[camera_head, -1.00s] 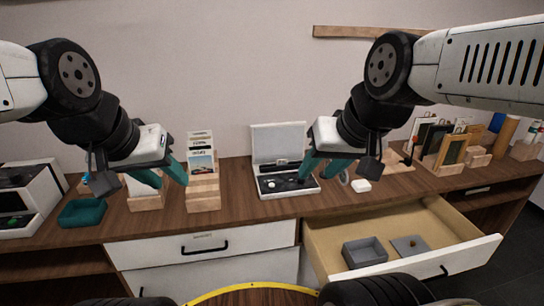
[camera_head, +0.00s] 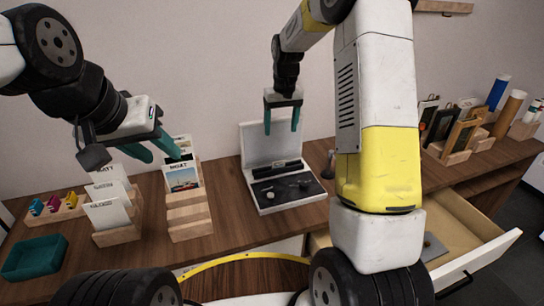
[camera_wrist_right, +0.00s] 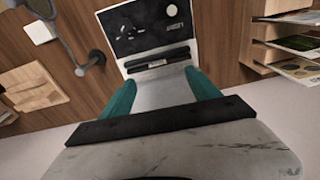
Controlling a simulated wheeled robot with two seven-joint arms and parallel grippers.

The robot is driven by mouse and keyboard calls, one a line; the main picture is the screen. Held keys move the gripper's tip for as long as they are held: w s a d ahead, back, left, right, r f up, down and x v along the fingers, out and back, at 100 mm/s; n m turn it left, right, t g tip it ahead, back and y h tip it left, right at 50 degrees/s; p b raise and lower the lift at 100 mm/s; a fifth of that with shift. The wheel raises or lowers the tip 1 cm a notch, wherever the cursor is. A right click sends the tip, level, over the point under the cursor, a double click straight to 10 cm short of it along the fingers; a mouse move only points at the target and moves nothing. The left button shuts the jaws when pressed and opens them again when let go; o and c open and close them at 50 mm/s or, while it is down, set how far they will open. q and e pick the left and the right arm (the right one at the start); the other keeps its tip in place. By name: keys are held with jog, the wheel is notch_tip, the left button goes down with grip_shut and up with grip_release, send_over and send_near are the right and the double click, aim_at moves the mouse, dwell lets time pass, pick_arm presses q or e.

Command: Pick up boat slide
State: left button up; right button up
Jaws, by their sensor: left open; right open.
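The boat slide (camera_head: 183,180) is a picture card with a ship on it and a lettered white top. It stands upright in a stepped wooden rack (camera_head: 190,222), left of centre in the head view. My left gripper (camera_head: 160,157) is open and empty, just above and left of the card, partly in front of the cards behind it. I cannot tell whether it touches any card. My right gripper (camera_head: 281,131) is open and empty, in front of the raised lid of the open case. In the right wrist view its fingers (camera_wrist_right: 160,77) frame the case.
The open case (camera_head: 287,192) with a dark panel sits right of the rack. A second wooden rack (camera_head: 118,235) holds pale cards to the left, near a teal tray (camera_head: 35,258). An open drawer (camera_head: 470,225) juts out at right, partly hidden by my right arm.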

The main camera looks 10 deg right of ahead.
jog(key=g, duration=0.1)
send_over(278, 167)
jog(key=shift+h, duration=0.3)
jog(key=f, duration=1)
jog(key=shift+w+a+f, duration=0.1)
jog(key=shift+w+a, duration=0.05)
jog(key=shift+w, duration=0.05)
jog(key=f, duration=0.5)
jog(key=shift+d+f, duration=0.3)
jog(key=shift+f, duration=0.1)
jog(key=c, duration=1.4)
jog(key=shift+r, duration=0.1)
